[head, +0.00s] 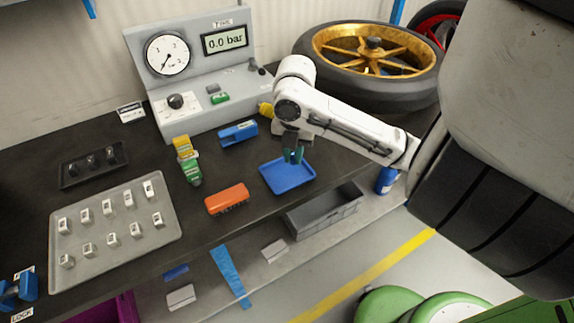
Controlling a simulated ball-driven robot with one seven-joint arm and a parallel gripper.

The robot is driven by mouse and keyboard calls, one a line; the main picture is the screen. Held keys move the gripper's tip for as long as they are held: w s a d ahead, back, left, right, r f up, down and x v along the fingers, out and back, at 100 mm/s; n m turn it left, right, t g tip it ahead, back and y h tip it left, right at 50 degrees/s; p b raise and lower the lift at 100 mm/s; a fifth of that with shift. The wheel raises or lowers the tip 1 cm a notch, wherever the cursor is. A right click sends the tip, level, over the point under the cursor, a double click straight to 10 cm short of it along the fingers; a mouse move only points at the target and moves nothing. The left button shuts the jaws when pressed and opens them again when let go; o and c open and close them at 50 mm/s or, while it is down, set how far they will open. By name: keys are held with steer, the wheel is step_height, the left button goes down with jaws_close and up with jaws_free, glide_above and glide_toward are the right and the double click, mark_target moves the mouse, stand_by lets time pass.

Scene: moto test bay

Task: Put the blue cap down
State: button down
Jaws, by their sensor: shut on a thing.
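My gripper (293,155) points down over the back part of a small blue tray (288,181) on the dark bench. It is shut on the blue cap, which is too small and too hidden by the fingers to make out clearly. I cannot tell whether the fingertips touch the tray. The visible part of the tray floor looks empty.
A gauge console (200,75) stands behind. A grey tray of small parts (175,222) lies left.

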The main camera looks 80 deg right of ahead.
mark_target(287, 174)
steer(key=shift+w+d+f, duration=0.1)
steer(key=shift+w+f, duration=0.55)
steer(key=shift+f, duration=0.1)
steer(key=shift+w+f, duration=0.2)
steer(key=shift+f, duration=1.6)
steer(key=shift+f, duration=0.2)
steer(key=c, duration=1.1)
jaws_free()
steer(key=shift+r, duration=0.1)
